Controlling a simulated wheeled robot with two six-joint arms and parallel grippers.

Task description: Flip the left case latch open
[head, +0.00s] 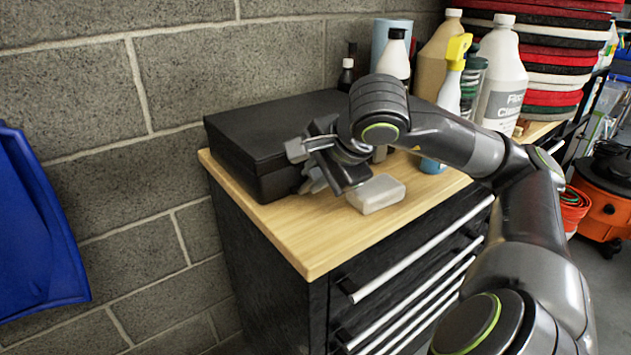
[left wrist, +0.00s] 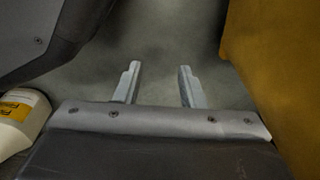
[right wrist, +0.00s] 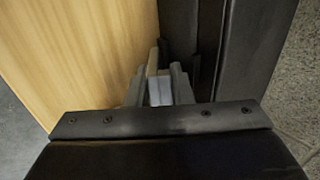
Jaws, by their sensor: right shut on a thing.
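The black case (head: 275,125) lies closed on the wooden top of a tool cabinet, against the block wall. My right gripper (head: 304,167) is at the front face of the case, towards its left end. In the right wrist view its fingers (right wrist: 156,88) are closed on a small light grey piece (right wrist: 160,92), which looks like the left case latch, beside the dark case wall (right wrist: 250,45). The fingers hide most of the latch, so its angle cannot be told. My left gripper (left wrist: 160,85) is open and empty above a grey floor, and is out of the head view.
A pale grey block (head: 377,194) lies on the wooden top (head: 315,245) just right of my right gripper. Bottles (head: 500,85) and a yellow-headed sprayer (head: 456,55) stand behind my right arm. In the left wrist view, a yellow surface (left wrist: 275,60) is close on the right.

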